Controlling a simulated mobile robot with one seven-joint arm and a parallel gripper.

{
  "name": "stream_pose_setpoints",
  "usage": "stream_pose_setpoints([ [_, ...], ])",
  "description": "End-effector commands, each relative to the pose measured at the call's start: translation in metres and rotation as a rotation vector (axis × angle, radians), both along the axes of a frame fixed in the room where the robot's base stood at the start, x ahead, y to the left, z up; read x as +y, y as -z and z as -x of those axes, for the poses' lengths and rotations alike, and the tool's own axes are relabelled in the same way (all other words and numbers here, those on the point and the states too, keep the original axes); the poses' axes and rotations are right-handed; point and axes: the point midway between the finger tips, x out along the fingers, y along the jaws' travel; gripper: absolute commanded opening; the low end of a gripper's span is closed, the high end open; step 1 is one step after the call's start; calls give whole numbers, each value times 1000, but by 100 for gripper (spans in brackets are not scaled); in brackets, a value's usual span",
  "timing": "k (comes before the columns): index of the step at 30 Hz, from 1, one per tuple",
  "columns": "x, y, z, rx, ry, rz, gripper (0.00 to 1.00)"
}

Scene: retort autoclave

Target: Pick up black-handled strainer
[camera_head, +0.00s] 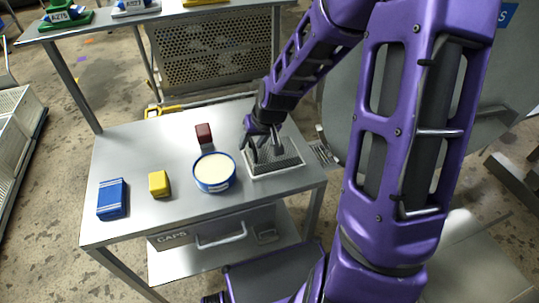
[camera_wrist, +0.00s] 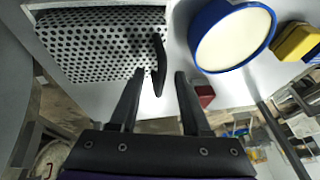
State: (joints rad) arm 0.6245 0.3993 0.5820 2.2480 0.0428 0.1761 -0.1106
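The black-handled strainer is a rectangular perforated metal basket (camera_head: 278,163) at the right end of the steel table. In the wrist view its perforated panel (camera_wrist: 90,45) fills the upper left. Its black curved handle (camera_wrist: 160,68) stands at the right side of that panel. My gripper (camera_wrist: 159,76) is open, with one finger on each side of the handle in this view. Whether the handle lies fully between the fingers in depth, or touches them, I cannot tell. In the head view my gripper (camera_head: 262,147) is at the strainer and partly covers it.
A blue-rimmed round tub (camera_head: 214,172) with cream contents stands close left of the strainer. A dark red block (camera_head: 204,133), a yellow block (camera_head: 159,183) and a blue box (camera_head: 112,198) are also on the table (camera_head: 135,150). A large grey vessel (camera_head: 335,110) is behind my arm.

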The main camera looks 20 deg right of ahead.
Motion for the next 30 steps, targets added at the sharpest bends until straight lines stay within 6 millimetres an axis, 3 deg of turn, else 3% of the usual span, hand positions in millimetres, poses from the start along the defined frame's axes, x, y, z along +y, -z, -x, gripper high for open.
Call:
stream_pose_setpoints([
  [1,0,0,0,0,0,0,40],
  [8,0,0,0,0,0,0,0],
  [30,0,0,-1,-1,0,0,0],
])
